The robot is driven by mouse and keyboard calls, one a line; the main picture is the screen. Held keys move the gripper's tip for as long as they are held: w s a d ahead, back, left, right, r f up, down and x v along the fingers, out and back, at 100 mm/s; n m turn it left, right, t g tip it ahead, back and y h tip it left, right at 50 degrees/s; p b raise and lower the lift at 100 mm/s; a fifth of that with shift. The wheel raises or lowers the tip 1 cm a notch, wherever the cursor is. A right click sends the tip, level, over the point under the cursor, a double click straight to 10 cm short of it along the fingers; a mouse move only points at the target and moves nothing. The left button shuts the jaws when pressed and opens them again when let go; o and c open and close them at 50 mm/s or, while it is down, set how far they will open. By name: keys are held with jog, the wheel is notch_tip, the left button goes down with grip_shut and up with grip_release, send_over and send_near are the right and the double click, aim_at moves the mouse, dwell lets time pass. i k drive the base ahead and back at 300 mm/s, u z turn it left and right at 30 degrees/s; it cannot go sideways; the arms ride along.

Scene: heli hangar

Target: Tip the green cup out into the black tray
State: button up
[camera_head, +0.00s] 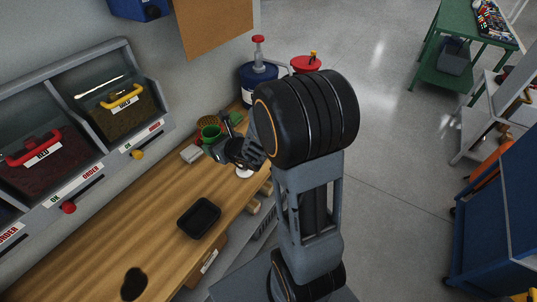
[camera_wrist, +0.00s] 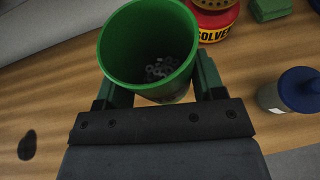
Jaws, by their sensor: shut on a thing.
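The green cup (camera_head: 209,131) is at the far part of the wooden bench. In the wrist view the green cup (camera_wrist: 120,62) is seen into its open mouth, with small grey metal rings or nuts at the bottom. My gripper (camera_wrist: 155,82) is shut on the cup, one green-padded finger at each side; my gripper (camera_head: 222,144) also shows in the head view. The cup looks close to upright; I cannot tell whether it touches the bench. The black tray (camera_head: 199,218) lies on the bench nearer the camera, apart from the cup, and looks empty.
A blue can (camera_head: 258,82) and a red can (camera_head: 305,64) stand behind. A blue-capped bottle (camera_wrist: 292,92) is at right in the wrist view. Wall bins (camera_head: 124,108) line the left. A dark spot (camera_head: 134,285) marks the bench.

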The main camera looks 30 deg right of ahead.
aim_at(196, 223)
jog(key=u, duration=1.3)
jog(key=k, duration=0.45)
jog(key=z, duration=1)
jog(key=i, duration=0.5)
jog(key=u, duration=0.05)
jog(key=k, duration=0.6)
jog(key=u, duration=0.45)
jog(key=i, duration=0.45)
